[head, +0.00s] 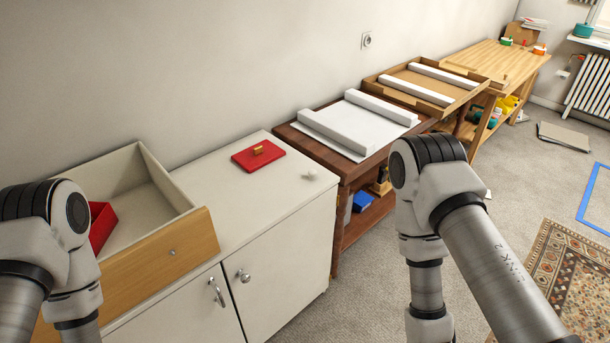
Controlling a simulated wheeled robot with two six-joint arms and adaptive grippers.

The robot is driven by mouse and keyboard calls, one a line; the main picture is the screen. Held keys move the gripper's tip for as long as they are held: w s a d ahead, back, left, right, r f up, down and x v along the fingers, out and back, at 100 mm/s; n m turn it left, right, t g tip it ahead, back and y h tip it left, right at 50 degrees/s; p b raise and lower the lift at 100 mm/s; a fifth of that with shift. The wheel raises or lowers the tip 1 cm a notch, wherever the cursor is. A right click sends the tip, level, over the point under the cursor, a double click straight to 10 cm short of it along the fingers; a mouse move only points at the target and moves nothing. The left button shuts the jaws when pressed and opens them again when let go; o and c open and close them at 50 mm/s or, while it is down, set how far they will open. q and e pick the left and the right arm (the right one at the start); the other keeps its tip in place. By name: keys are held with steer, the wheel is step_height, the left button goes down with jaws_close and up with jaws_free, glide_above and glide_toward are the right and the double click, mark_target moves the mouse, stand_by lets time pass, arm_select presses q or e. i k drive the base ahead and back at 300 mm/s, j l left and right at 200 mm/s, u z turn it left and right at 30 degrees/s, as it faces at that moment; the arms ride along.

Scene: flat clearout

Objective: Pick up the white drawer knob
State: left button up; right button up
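A small white drawer knob (312,173) lies on the white cabinet top (215,195) near its right end. My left arm is at the lower left and my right arm at the lower right. Both arms point down, and their grippers are below the picture's edge, out of view. Neither arm touches the knob.
An open drawer (185,245) with a red box (101,225) sits at the left. A dark wooden table (330,164) bearing white padded pieces adjoins the cabinet. Carpet lies in front.

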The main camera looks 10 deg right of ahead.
mark_target(311, 173)
steer(key=i+l+z, duration=0.15)
steer(key=l, duration=0.3)
steer(key=i+l+z, duration=0.15)
steer(key=i+l, duration=0.15)
steer(key=l, duration=0.15)
steer(key=i+l+z, duration=0.15)
steer(key=l, duration=0.3)
steer(key=i+l+z, duration=0.15)
steer(key=i+l, duration=0.2)
